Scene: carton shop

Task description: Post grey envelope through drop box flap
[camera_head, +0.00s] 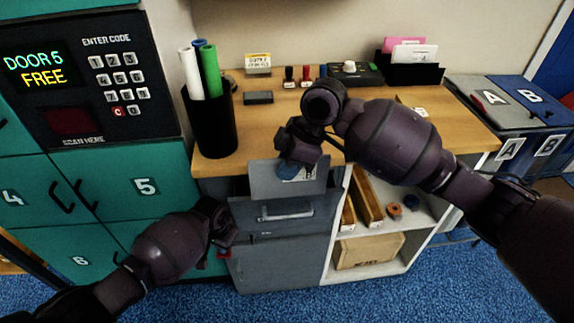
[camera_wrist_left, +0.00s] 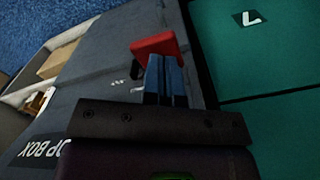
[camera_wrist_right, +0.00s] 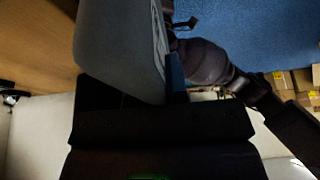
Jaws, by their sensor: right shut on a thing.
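The grey envelope (camera_head: 262,182) hangs upright in front of the desk edge, with a white label patch on it. My right gripper (camera_head: 291,168) is shut on its upper part; the right wrist view shows the envelope (camera_wrist_right: 115,50) close up between the fingers. The grey drop box (camera_head: 275,268) stands below, and its flap area (camera_head: 287,212) is just under the envelope's lower edge. I cannot tell whether the flap is open. My left gripper (camera_head: 228,238) is at the box's left side. In the left wrist view its blue fingers (camera_wrist_left: 165,78) are together, beside a red piece (camera_wrist_left: 155,44).
Teal lockers (camera_head: 150,190) with a keypad panel stand on the left, close to my left arm. An open shelf (camera_head: 415,215) is right of the box. Grey and blue bins (camera_head: 510,100) stand at far right.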

